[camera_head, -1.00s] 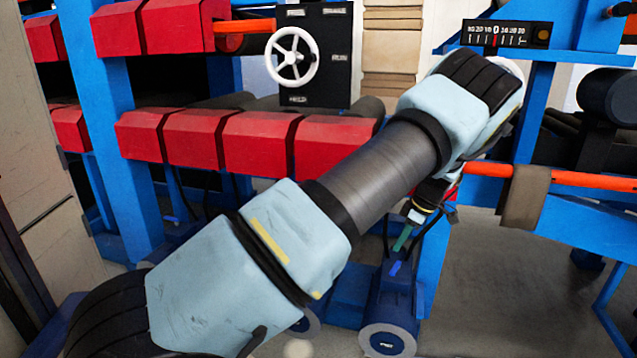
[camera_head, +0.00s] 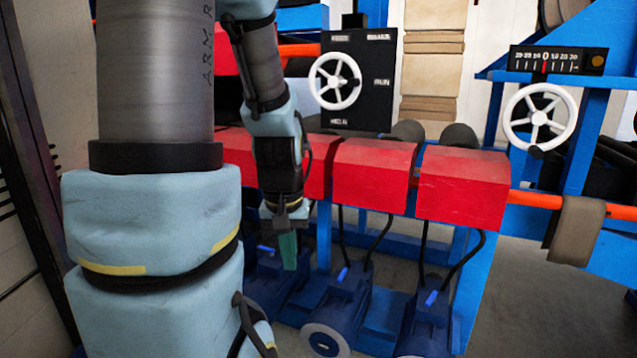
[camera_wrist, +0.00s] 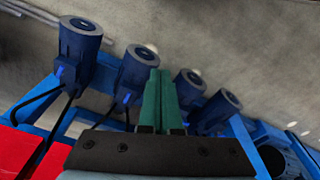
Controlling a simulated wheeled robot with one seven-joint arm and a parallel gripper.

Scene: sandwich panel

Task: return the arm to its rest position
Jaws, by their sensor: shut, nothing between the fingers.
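My gripper (camera_head: 288,247) hangs pointing down in front of the row of red boxes, left of the picture's middle in the head view. Its green fingers are together with nothing between them. In the wrist view the shut green fingers (camera_wrist: 161,100) point toward the grey floor, with blue motors around them. My arm is folded, with its large light-blue and grey links filling the left of the head view and hiding what lies behind.
Red boxes (camera_head: 372,176) stand close behind my gripper. Blue motors (camera_head: 338,312) sit below it. A black panel with a white handwheel (camera_head: 335,81) stands behind, and another white handwheel (camera_head: 540,118) under a dial scale (camera_head: 557,60) is at right. Grey floor is open at lower right.

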